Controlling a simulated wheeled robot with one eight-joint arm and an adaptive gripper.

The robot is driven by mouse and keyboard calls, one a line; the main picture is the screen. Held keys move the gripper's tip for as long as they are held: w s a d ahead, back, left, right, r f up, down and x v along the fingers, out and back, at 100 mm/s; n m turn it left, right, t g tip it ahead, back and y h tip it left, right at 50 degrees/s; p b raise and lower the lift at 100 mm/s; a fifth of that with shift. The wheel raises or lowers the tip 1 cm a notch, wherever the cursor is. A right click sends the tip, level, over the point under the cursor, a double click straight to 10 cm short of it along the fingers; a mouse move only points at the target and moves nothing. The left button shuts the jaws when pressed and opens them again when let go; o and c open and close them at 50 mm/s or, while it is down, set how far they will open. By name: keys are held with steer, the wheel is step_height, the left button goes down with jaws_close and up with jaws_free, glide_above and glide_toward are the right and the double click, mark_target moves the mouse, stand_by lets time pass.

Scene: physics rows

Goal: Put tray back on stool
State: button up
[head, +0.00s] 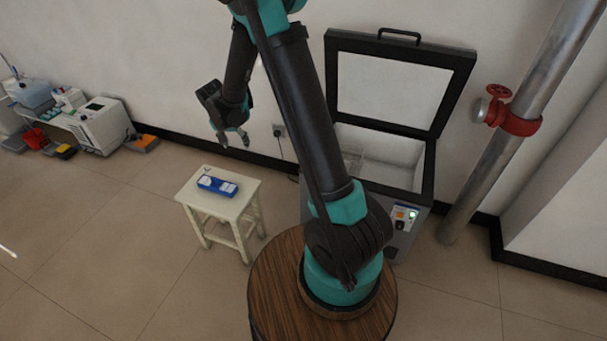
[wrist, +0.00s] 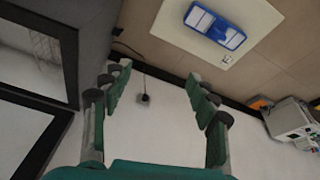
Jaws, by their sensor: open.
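The stool (head: 212,205) is small, pale and square-topped, standing on the tiled floor left of my arm. A blue tray (head: 217,185) with white parts lies on its seat. In the wrist view, the tray (wrist: 214,24) shows on the stool top (wrist: 180,38) at the upper right, beyond my fingers. My gripper (head: 234,138) is above and behind the stool in the head view, apart from the tray. In the wrist view its two green-and-grey fingers (wrist: 158,95) are spread wide with nothing between them.
An open chest (head: 385,160) with a raised framed lid stands right of the stool; a wire basket (head: 352,158) shows inside. A pipe (head: 520,110) with a red valve is further right. Equipment (head: 95,122) lines the wall at left. Floor left of the stool is clear.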

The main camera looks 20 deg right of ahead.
steer(key=s+d+r+n, duration=0.2)
steer(key=s+d+r, duration=0.5)
steer(key=s+d, duration=0.45)
steer(key=s+d+n, duration=0.1)
steer(key=s+d, duration=0.1)
steer(key=s, duration=0.6)
steer(key=s+d+n+t+y, duration=0.1)
steer(key=s+d, duration=0.2)
steer(key=s, duration=0.6)
steer(key=shift+s+d+f+n+y, duration=0.25)
steer(key=shift+s+d+n+y, duration=0.05)
steer(key=shift+d+n, duration=0.1)
